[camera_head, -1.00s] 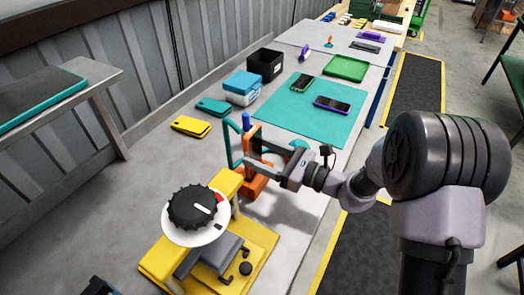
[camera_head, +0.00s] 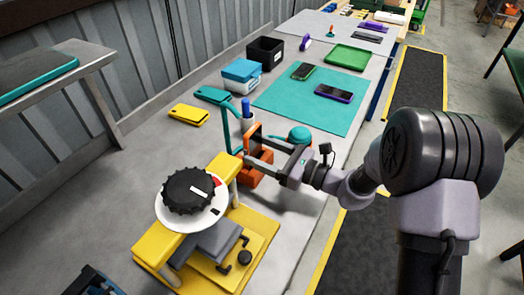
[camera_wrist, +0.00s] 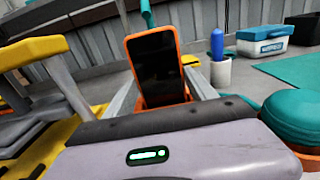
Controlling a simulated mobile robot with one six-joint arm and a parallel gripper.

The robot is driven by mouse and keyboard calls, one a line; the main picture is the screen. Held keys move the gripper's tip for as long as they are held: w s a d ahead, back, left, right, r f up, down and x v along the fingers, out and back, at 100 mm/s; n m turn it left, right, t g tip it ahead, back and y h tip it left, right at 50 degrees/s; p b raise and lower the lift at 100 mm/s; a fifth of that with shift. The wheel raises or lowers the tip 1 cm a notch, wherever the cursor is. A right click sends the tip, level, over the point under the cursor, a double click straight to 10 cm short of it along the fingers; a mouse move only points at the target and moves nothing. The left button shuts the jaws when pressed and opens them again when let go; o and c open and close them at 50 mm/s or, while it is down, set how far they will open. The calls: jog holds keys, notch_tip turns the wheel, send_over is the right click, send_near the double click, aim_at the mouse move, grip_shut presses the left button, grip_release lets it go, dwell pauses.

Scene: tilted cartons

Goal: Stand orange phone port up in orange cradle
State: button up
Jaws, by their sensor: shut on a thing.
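The orange phone (camera_wrist: 155,65) stands nearly upright in the wrist view, leaning a little, its black screen facing the camera. My gripper (camera_head: 250,149) is shut on it, one finger at each side edge. The orange cradle (camera_head: 254,178) is directly below the phone. It also shows in the wrist view (camera_wrist: 166,100), where the phone's lower end meets or passes behind it. I cannot tell whether the phone is fully seated. The phone's port is not visible.
A yellow stand with a black dial (camera_head: 190,190) is close at the left. A blue marker in a white cup (camera_head: 246,118) stands just behind the cradle. A teal round-topped object (camera_head: 299,134) is to the right. A teal mat (camera_head: 290,115) holds two other phones.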

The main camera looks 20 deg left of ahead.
jog(key=shift+f, duration=0.25)
dwell(0.6)
jog(key=o, duration=1.3)
jog(key=shift+o, duration=0.2)
jog(key=d+p, duration=0.1)
jog(key=d, duration=0.4)
jog(key=s+d+p, duration=0.1)
jog(key=d, duration=0.5)
jog(key=d+p, duration=0.1)
jog(key=d, duration=0.5)
jog(key=shift+s+d+p, duration=0.2)
jog(key=shift+s+p, duration=0.05)
jog(key=shift+p, duration=0.15)
